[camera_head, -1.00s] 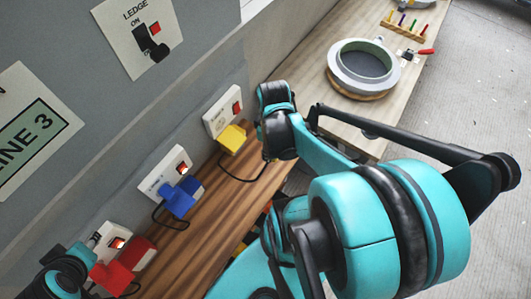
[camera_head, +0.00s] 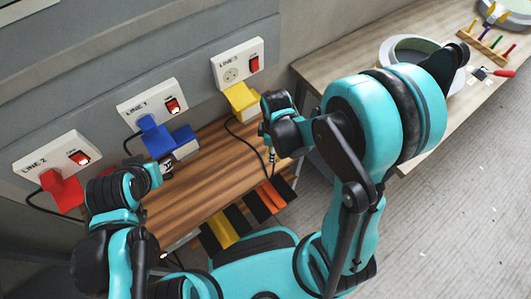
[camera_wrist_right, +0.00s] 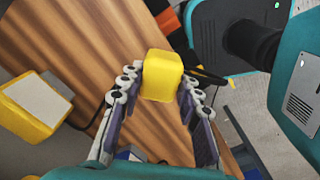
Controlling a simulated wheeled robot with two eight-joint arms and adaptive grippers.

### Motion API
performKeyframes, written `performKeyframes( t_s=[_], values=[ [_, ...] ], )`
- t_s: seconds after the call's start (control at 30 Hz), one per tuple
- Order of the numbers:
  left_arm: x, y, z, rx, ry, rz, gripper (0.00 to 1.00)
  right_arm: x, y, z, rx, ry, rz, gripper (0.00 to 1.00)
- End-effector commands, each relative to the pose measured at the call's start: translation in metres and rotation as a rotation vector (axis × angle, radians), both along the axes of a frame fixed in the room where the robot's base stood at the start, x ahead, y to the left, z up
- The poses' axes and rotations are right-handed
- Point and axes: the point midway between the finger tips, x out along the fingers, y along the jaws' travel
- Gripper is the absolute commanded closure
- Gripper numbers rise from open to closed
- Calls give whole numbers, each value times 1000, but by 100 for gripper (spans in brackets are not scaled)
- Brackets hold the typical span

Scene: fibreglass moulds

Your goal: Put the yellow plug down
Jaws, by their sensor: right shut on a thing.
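In the right wrist view the yellow plug (camera_wrist_right: 161,75) sits between the fingertips of my right gripper (camera_wrist_right: 157,88), which is shut on it. Striped wooden ledge shows beneath it. In the head view my right gripper (camera_head: 275,125) is beside the yellow block (camera_head: 242,100) under the LINE 3 socket (camera_head: 237,65). The holes of that socket show, with no plug in them. I cannot make out the held plug in the head view. My left gripper (camera_head: 166,164) is close to the blue block (camera_head: 181,140); its fingers are too small to read.
A blue plug (camera_head: 154,134) is at the LINE 1 socket and a red plug (camera_head: 63,190) at the LINE 2 socket. Black cords hang along the wooden ledge (camera_head: 205,180). A table with a round mould (camera_head: 392,52) stands at the back right.

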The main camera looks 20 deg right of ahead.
Motion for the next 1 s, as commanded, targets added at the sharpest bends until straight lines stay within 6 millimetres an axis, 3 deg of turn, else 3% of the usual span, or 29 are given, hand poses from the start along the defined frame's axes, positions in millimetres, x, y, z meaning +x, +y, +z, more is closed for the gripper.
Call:
performKeyframes(
  t_s=[0.1,0.33,0.53,0.73,1.0],
  values=[
    [0,0,-16,0,0,0,60,28,12,-23,0,0,2,100],
    [0,0,-28,0,0,0,60,62,25,-42,0,0,-1,100],
    [0,0,-33,0,0,0,60,68,27,-53,0,0,-2,100],
    [0,0,-50,0,0,0,60,67,27,-84,0,0,-2,100],
    [0,0,-49,0,0,0,60,67,27,-84,0,0,-2,100]
  ],
)
